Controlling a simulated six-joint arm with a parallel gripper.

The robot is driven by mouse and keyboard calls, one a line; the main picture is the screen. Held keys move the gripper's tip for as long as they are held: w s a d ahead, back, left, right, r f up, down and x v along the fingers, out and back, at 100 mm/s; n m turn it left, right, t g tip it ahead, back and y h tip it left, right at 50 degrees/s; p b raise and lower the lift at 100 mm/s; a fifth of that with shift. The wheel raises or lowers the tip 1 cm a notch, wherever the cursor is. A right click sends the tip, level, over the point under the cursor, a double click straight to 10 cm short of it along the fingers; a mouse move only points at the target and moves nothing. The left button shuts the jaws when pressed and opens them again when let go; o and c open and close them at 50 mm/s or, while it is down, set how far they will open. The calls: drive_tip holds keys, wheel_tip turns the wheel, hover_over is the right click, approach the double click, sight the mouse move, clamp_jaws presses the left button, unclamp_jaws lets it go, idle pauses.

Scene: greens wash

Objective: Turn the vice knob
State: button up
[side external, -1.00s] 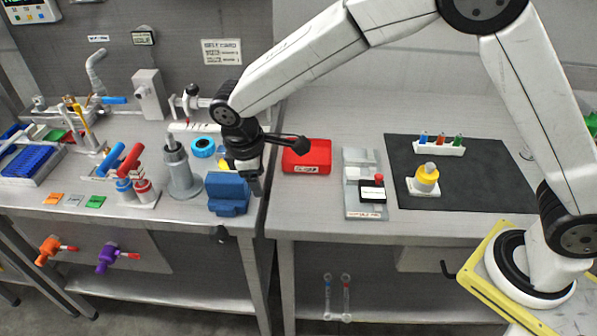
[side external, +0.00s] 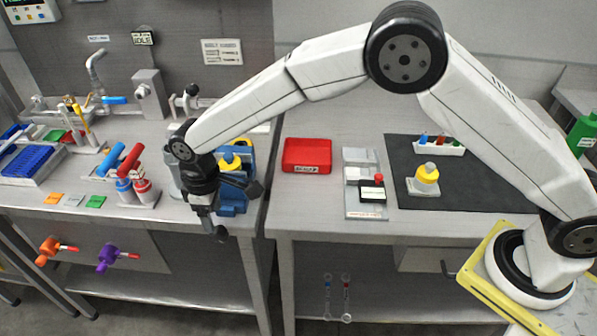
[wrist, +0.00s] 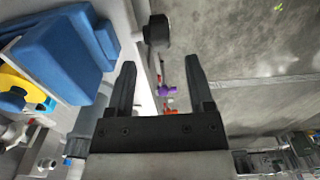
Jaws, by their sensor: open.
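The blue vice (side external: 238,208) stands at the front edge of the left bench, partly hidden by my gripper in the side view. In the wrist view its blue body (wrist: 62,55) fills the upper left. The dark vice knob (side external: 221,234) sits below the bench's front edge. In the wrist view the knob (wrist: 157,33) appears above the fingertips, roughly in line with the gap between them. My gripper (wrist: 160,62) is open and empty. In the side view my gripper (side external: 207,224) points down in front of the bench edge, close beside the knob; I cannot tell whether they touch.
Orange (side external: 52,249) and purple (side external: 112,256) valves are on the bench front. A red box (side external: 307,155) is on the right bench.

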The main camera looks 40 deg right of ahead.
sight(217, 229)
drive_tip(key=shift+f, duration=2.95)
clamp_jaws()
